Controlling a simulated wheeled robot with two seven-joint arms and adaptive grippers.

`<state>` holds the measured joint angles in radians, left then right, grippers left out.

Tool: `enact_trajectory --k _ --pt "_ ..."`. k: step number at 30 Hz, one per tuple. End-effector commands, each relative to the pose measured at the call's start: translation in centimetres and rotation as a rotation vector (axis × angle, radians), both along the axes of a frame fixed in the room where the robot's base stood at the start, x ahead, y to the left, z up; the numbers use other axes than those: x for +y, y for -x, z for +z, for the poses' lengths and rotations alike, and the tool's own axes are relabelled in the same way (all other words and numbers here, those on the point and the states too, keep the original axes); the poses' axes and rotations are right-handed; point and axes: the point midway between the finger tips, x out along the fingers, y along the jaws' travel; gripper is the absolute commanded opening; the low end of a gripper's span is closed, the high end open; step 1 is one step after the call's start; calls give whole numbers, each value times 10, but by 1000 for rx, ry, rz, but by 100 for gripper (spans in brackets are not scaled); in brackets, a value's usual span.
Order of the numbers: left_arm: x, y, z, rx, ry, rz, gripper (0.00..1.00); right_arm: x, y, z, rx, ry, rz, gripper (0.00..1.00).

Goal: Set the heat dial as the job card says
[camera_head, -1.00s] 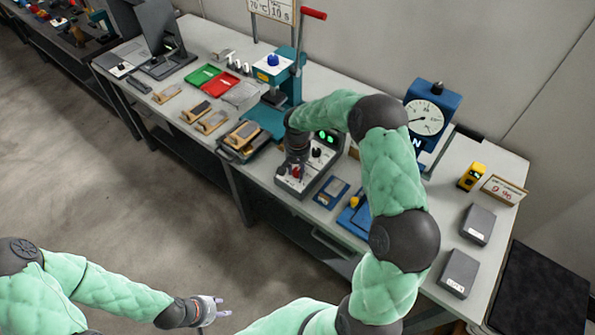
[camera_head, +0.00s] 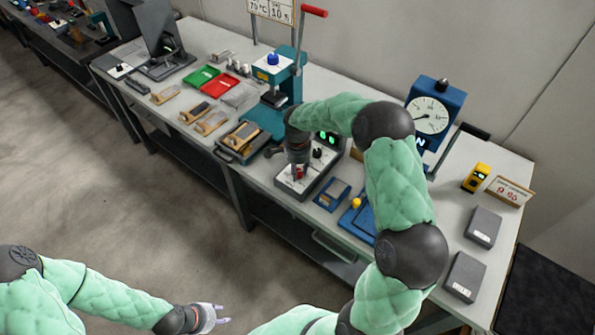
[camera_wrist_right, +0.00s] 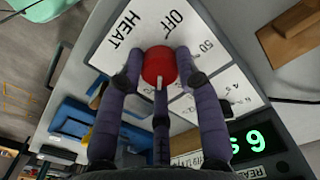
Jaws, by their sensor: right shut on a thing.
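The heat dial is a red knob (camera_wrist_right: 158,64) on a white panel lettered HEAT, OFF and 50. A pale mark on the knob faces the bottom of the right wrist view. My right gripper (camera_wrist_right: 159,82) is shut around the knob, with dark fingers on both sides. In the head view my right gripper (camera_head: 297,170) reaches down to the control box (camera_head: 318,178), largely covering the dial. The job card (camera_head: 272,9) at the top edge reads 70 °C and 10 s. My left gripper (camera_head: 216,315) is open and empty, away from the table.
A green-lit display (camera_wrist_right: 256,140) sits on the box beside the dial. A teal press (camera_head: 285,75) with a red handle stands behind. A blue gauge (camera_head: 430,115), a yellow device (camera_head: 476,177) and grey boxes (camera_head: 482,227) are to the right. Trays and wooden blocks lie left.

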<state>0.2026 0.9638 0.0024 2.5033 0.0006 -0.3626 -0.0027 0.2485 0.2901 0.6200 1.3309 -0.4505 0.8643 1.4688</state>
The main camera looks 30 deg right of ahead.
Motion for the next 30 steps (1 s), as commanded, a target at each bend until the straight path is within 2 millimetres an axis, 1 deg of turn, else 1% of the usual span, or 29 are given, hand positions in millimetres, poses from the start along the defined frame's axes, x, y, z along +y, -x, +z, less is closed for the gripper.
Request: enact_trajectory --k 1,6,12,29,30 --pt "0 0 -2 0 0 0 40 -3 -3 1 -10 5 -32 2" --pt "0 0 -4 0 0 0 40 -3 -2 2 -10 5 -127 2" --pt "0 0 -6 0 0 0 40 -4 -2 2 -10 5 -195 2" --pt "0 0 -6 0 0 0 40 -5 -2 3 -10 6 -224 2" --pt "0 0 -6 0 0 0 40 -5 -2 3 -10 6 -225 43"
